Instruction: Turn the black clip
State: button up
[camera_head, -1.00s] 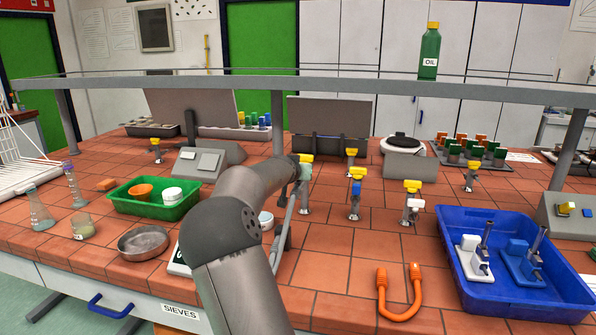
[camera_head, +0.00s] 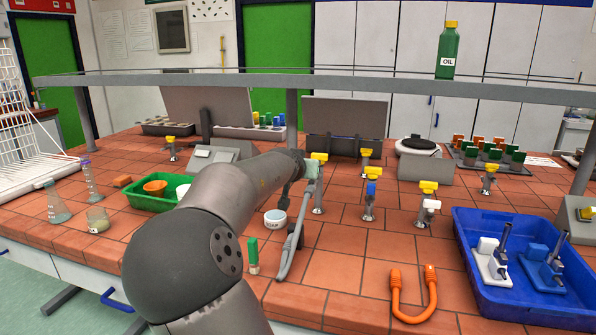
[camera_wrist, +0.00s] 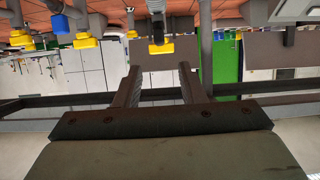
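In the wrist view, which is upside down, my gripper (camera_wrist: 158,72) is open, its two dark fingers apart with nothing between them. Just beyond the fingertips is a tap with a yellow top (camera_wrist: 160,48). A dark, blackish piece (camera_wrist: 156,26) on this tap may be the black clip; its shape is unclear. In the head view, my gripper is mostly hidden by my arm beside a yellow-topped tap (camera_head: 319,157) with a pale green part. No black clip can be told for sure there.
Other yellow-topped taps stand close by, one with a blue part (camera_head: 371,188) and one with a white part (camera_head: 430,206). A blue tray (camera_head: 463,262), an orange tube (camera_head: 396,295) and a green-topped vial (camera_head: 253,255) are nearer. A rail (camera_head: 400,84) crosses behind.

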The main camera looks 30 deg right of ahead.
jog(key=v, duration=0.6)
jog(key=shift+s+a, duration=0.1)
dwell(0.4)
jog(key=s+a+f+g+y, duration=0.1)
jog(key=s+a+f+y, duration=0.1)
jog(key=f, duration=0.4)
jog(key=s+a+f+n+g+y, duration=0.1)
jog(key=s+a+f+y, duration=0.1)
jog(key=f, duration=0.4)
jog(key=s+a+f+n+g+y+p, duration=0.1)
jog(key=s+a+f+y, duration=0.2)
jog(key=a+f, duration=0.2)
jog(key=shift+s+a+f+g, duration=0.15)
jog(key=shift+s+f+g, duration=0.15)
jog(key=shift+f, duration=0.5)
jog(key=s+a+f+n+g+y+p, duration=0.1)
jog(key=s+a+n, duration=0.7)
jog(key=s+a, duration=1.2)
jog(key=s+f+g+y, duration=0.1)
jog(key=s+g+y, duration=0.1)
jog(key=s+g, duration=0.1)
jog(key=shift+f+g+p, duration=0.2)
jog(key=shift+g+p, duration=0.1)
jog(key=shift+p, duration=0.1)
